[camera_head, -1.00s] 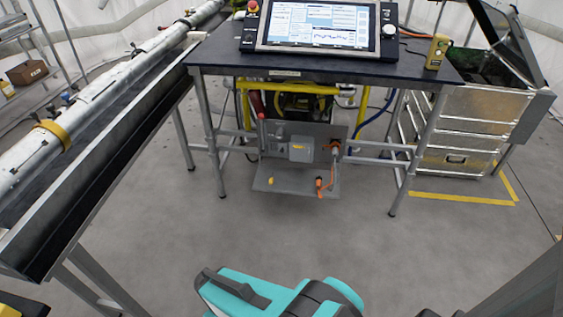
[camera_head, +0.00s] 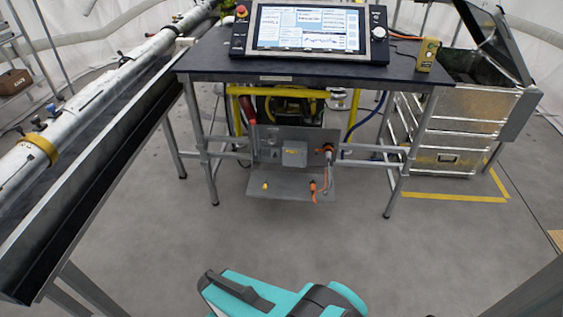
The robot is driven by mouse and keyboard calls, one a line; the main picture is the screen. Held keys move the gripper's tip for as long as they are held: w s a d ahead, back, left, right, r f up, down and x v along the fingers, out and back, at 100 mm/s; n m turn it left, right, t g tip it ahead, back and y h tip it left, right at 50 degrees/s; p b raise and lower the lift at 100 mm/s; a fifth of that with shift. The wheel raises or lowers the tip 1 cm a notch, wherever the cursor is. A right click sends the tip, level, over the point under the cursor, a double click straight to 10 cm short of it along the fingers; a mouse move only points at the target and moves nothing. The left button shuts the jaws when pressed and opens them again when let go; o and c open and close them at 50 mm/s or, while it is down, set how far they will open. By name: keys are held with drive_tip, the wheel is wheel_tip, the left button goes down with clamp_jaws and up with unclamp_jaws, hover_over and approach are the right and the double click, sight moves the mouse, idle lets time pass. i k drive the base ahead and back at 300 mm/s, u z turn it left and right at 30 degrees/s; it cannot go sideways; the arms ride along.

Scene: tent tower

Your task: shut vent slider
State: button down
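I cannot make out a vent slider for certain. A grey panel (camera_head: 271,153) with a small grey box (camera_head: 293,153), a red-handled part (camera_head: 251,112) and orange-and-black connectors (camera_head: 326,153) stands under the dark table. Its flat grey shelf (camera_head: 290,188) carries a small yellow piece and an orange connector. A silver case (camera_head: 465,128) with its lid open stands at the right. My teal and black arm shows at the bottom edge, well apart from the table. My gripper is not visible.
The dark table (camera_head: 300,72) holds a screen console (camera_head: 310,28) and a yellow handheld device (camera_head: 427,55). A long white tube (camera_head: 90,92) runs above a dark trough (camera_head: 100,150) on the left. Yellow floor tape (camera_head: 455,197) edges the case. The grey floor before the table is clear.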

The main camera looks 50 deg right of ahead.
sight(276, 152)
drive_tip(key=i, duration=0.85)
drive_tip(key=u, duration=0.05)
